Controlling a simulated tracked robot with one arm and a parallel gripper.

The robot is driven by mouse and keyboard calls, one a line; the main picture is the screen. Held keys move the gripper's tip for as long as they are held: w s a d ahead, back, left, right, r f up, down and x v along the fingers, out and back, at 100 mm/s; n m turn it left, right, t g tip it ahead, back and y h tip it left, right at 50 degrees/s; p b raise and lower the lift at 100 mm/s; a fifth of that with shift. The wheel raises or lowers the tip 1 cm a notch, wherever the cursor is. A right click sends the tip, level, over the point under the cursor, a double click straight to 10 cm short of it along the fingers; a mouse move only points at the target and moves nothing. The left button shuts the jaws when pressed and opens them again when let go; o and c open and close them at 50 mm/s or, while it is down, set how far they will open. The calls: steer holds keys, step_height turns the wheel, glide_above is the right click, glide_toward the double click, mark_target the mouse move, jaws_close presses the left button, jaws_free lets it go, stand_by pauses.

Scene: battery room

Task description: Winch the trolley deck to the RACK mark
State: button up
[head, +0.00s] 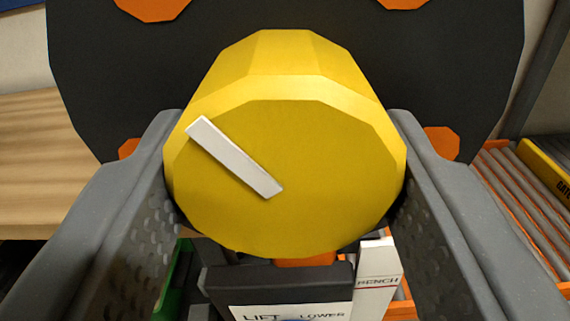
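A large faceted yellow knob (300,150) fills the middle of the head view, with a white pointer bar (235,158) on its face slanting from upper left to lower right. My gripper (285,125) has one grey finger on each side of the knob, and both appear to press on its sides. Behind the knob is a dark, many-sided disc (95,70) with orange spots. Below is a white upright plate (378,275) marked BENCH, with a red line. No RACK mark shows, and I cannot make out the trolley deck as a whole.
A black box (280,280) with a white LIFT/LOWER label sits below the knob. A wooden surface (60,165) is at left, and a green part (175,280) is at lower left. Orange-framed grey rollers (520,190) and a yellow lettered bar (545,170) are at right.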

steer(key=shift+d+f+n+p, duration=0.15)
steer(key=shift+n+p, duration=0.7)
steer(key=shift+n, duration=1.35)
steer(key=o, duration=1)
